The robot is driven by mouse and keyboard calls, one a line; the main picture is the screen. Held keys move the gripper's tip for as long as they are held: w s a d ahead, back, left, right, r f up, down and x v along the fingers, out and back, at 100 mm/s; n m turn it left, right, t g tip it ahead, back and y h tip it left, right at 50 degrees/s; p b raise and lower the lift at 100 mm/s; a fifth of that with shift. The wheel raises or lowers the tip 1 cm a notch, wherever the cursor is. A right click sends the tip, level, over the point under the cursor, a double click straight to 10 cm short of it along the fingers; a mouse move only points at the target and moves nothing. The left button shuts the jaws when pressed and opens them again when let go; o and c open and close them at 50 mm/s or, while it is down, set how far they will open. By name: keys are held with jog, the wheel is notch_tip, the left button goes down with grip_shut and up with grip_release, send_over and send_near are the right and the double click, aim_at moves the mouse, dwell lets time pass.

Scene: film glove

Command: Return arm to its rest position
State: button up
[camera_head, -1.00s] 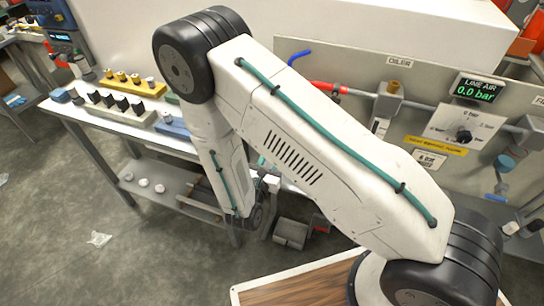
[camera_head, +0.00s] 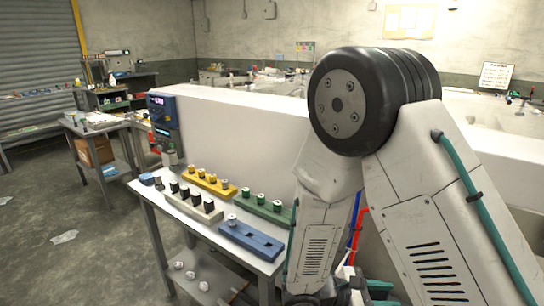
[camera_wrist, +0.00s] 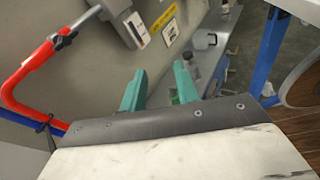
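My arm (camera_head: 408,180) is folded, with its dark elbow joint high at the right of the head view and its forearm (camera_head: 318,230) hanging down. My gripper (camera_wrist: 160,84) shows in the wrist view as two green fingers standing apart, with nothing seen between them. The fingers point towards a grey panel (camera_wrist: 90,85) with fittings. In the head view the gripper is mostly cut off or hidden at the bottom edge.
A bench (camera_head: 150,200) left of my arm carries yellow, green, white and blue holders (camera_head: 250,240) with small parts. A red hose (camera_wrist: 35,70) and blue post (camera_wrist: 268,50) flank the gripper in the wrist view. Open floor (camera_head: 60,220) lies at the left.

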jog(key=s+r+m+y, duration=0.7)
jog(key=s+r+m, duration=0.1)
jog(key=r, duration=0.3)
jog(key=s+r+m+y, duration=0.8)
jog(key=r, duration=0.4)
jog(key=shift+s+d+m+t+y, duration=0.25)
jog(key=shift+d+m+t+y, duration=0.05)
jog(key=shift+r, duration=0.1)
